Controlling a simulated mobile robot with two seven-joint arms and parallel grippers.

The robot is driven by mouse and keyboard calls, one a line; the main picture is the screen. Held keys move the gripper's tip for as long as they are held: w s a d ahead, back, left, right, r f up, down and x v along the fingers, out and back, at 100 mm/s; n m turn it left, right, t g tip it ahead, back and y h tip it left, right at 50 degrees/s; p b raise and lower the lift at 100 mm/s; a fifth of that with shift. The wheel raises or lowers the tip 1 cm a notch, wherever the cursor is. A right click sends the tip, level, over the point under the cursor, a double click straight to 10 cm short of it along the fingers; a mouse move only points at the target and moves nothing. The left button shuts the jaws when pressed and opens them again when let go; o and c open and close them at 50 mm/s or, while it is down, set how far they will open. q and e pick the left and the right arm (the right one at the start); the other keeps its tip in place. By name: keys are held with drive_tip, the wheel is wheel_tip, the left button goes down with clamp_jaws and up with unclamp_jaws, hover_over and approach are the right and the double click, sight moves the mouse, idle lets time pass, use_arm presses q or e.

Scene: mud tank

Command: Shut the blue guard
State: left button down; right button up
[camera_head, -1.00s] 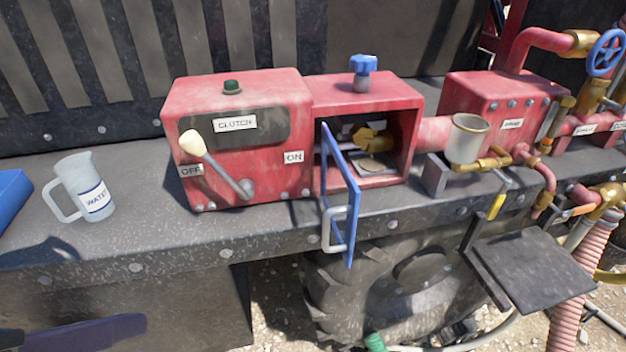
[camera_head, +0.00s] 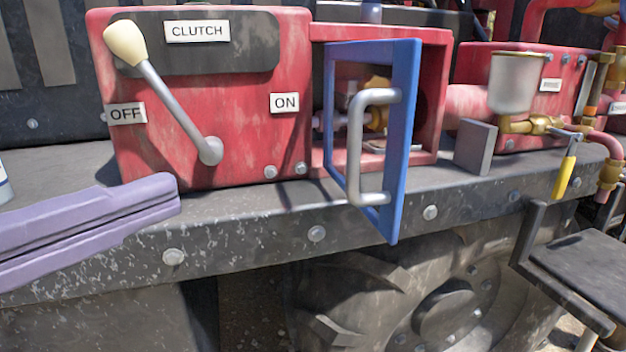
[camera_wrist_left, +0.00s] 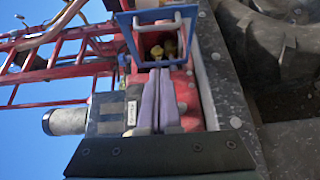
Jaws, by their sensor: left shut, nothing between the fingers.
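The blue guard (camera_head: 399,150) is a framed panel with a silver bar handle (camera_head: 355,150). It stands open, swung out from the front of the red housing (camera_head: 443,60), with its lower edge past the ledge's front edge. The guard (camera_wrist_left: 128,38) also shows at the top of the left wrist view. My left gripper (camera_head: 172,188) has purple fingers, shut and empty. It is left of the guard, apart from it, in front of the clutch box. Its fingers (camera_wrist_left: 159,78) point toward the guard in the wrist view. My right gripper is not in view.
The clutch box (camera_head: 240,100) has a lever with a cream knob (camera_head: 125,43), between OFF and ON labels. A metal cup (camera_head: 516,82) and a yellow-handled valve (camera_head: 565,177) are at the right. The ledge (camera_head: 290,235) in front of the clutch box is mostly clear.

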use_arm(q)
drive_tip(key=s+d+p+x, duration=0.2)
drive_tip(key=x, duration=1)
drive_tip(key=shift+d, duration=0.25)
drive_tip(key=shift+w, duration=0.1)
